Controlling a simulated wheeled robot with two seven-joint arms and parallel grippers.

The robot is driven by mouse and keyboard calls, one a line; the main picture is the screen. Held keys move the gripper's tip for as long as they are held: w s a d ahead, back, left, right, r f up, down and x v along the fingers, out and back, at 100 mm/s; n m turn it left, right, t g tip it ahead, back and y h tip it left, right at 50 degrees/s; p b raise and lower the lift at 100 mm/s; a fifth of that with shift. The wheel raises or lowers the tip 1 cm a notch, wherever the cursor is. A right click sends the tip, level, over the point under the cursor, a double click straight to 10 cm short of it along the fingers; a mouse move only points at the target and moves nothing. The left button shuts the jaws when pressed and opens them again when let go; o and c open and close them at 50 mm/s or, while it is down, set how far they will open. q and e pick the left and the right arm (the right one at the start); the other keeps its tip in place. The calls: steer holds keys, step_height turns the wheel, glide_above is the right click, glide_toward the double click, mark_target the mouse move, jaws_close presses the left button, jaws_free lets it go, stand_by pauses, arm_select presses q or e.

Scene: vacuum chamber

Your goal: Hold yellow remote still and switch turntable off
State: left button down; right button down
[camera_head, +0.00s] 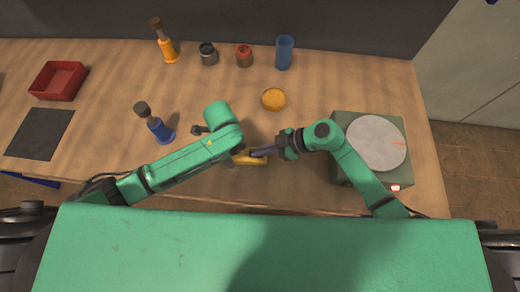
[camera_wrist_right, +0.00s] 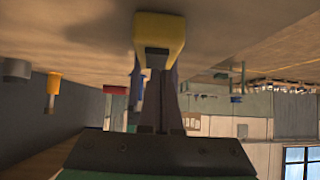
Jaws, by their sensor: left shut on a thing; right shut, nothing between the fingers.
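The yellow remote (camera_head: 248,159) lies on the table near its front middle, partly covered by my arms. My left gripper (camera_head: 233,161) is shut on the remote's left part; its fingers are mostly hidden under the wrist. My right gripper (camera_head: 256,153) is shut and empty, its fingertips at the remote's right part. In the right wrist view the shut fingers (camera_wrist_right: 160,72) point at the remote (camera_wrist_right: 160,27), by a dark patch on its end; whether they touch cannot be told. The turntable (camera_head: 341,122) stands at the right, with a grey disc and a lit red lamp (camera_head: 395,187).
An orange round dish (camera_head: 274,99) lies behind the grippers. A red tray (camera_head: 59,81) and dark mat (camera_head: 40,133) are far left. A blue cup (camera_head: 284,53) and jars stand at the back.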

steer(key=shift+a+f, duration=0.15)
steer(key=shift+f, duration=0.1)
stand_by(0.3)
steer(key=shift+a+r, duration=0.25)
steer(key=shift+a, duration=0.5)
